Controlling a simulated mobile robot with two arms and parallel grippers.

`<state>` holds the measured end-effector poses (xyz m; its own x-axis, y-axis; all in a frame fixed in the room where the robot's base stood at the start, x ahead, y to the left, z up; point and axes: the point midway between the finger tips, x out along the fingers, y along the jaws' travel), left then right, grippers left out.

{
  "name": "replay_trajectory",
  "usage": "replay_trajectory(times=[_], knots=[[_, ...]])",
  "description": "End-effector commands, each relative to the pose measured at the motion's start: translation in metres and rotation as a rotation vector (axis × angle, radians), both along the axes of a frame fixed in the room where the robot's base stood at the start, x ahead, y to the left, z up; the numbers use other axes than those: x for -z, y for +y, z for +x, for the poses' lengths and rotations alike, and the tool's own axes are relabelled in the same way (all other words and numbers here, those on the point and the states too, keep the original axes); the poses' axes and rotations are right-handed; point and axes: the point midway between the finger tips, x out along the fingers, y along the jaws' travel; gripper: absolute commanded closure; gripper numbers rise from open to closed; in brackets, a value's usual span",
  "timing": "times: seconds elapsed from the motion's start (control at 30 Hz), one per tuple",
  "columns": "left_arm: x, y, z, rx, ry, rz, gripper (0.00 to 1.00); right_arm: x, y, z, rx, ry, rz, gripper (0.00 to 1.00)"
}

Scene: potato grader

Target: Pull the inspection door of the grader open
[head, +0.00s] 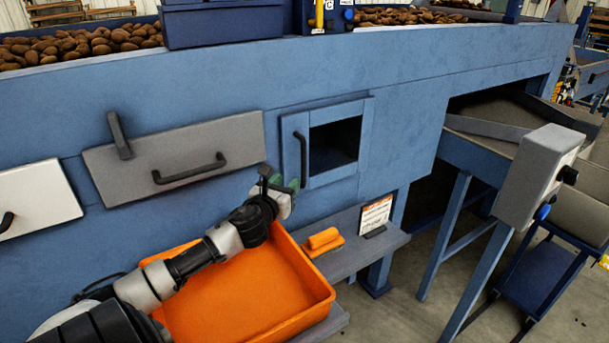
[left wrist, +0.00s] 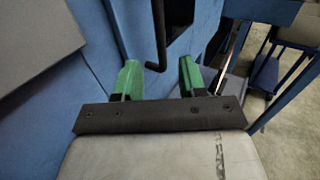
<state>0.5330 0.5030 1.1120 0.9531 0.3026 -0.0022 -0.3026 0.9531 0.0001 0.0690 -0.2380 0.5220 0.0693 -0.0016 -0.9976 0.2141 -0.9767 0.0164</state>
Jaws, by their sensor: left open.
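The inspection door (head: 323,185) is a blue panel around a dark square window, on the front of the blue grader (head: 411,130). It looks flush with the grader's front. Its black upright bar handle (head: 301,155) is at the door's left edge. My left gripper (head: 281,183) is at the handle's lower end, with green fingertips apart. In the left wrist view, the handle (left wrist: 159,35) comes down to the gap between the fingertips (left wrist: 159,74); I cannot tell whether either touches it. My right gripper is in neither view.
An orange tray (head: 322,291) stands below my left arm. A grey shelf (head: 345,262) beside it holds an orange object (head: 323,240) and a printed sign (head: 375,214). A grey hatch (head: 235,135) with a black handle is left of the door. A grey control box (head: 535,180) is at right.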

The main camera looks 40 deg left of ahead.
Motion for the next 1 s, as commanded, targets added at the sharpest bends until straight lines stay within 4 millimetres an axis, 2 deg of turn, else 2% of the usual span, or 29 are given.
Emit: replay_trajectory(times=[0.03,0.23,0.63,0.8,1.0], knots=[[0.005,0.000,0.001,0.000,-0.001,0.000,0.59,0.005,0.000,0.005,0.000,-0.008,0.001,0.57],[0.000,0.005,0.015,-0.002,-0.004,-0.003,0.59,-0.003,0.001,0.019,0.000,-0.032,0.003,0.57],[0.000,0.026,0.081,-0.002,-0.003,-0.003,0.59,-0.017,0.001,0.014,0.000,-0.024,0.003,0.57],[0.002,0.031,0.097,-0.002,-0.001,-0.002,0.59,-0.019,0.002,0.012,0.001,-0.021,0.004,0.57],[0.003,0.032,0.103,0.000,0.000,0.000,0.59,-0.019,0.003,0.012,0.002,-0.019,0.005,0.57]])
